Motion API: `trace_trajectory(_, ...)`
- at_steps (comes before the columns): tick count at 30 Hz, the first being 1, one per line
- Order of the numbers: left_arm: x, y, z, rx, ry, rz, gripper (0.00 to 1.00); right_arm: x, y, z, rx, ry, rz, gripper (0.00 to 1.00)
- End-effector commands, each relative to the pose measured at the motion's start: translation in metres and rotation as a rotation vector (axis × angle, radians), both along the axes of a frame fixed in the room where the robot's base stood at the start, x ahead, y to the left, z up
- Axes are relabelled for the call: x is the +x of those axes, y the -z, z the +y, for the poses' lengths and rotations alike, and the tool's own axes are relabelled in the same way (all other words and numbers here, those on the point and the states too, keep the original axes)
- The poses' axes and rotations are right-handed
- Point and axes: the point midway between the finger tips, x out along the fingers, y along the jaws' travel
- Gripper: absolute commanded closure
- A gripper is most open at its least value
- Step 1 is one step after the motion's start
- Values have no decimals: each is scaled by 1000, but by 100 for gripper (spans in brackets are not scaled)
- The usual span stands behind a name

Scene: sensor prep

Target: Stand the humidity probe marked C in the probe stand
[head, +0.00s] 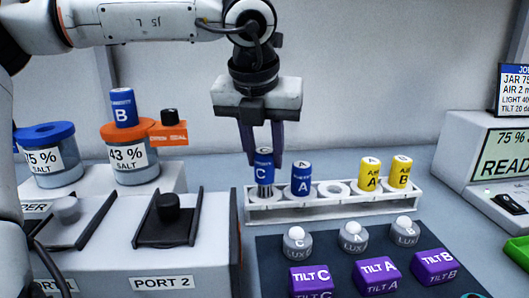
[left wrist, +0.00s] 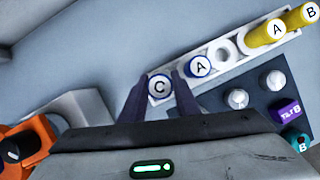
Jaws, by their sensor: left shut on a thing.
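The blue probe marked C (head: 263,168) is upright between the fingers of my left gripper (head: 262,160), which is shut on it. It is over the leftmost place of the white probe stand (head: 335,206). Its grey lower part shows, and its top is higher than that of the blue probe A (head: 301,180) beside it. I cannot tell how far its tip is in the hole. In the left wrist view the C cap (left wrist: 159,87) shows between the fingertips (left wrist: 157,92). My right gripper is not in view.
Yellow probes A (head: 369,175) and B (head: 400,172) stand at the stand's right, past an empty ring. Grey LUX pieces and purple TILT blocks (head: 378,275) lie on a dark mat in front. Salt jars (head: 133,165) and the port box (head: 180,258) are at left.

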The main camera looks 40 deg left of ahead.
Motion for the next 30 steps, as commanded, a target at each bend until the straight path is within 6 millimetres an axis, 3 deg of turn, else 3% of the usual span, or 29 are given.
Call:
trace_trajectory(15, 0, 9, 0, 1, 0, -1, 100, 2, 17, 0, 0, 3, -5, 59)
trace_trajectory(30, 0, 10, 0, 1, 0, -1, 100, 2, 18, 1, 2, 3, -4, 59)
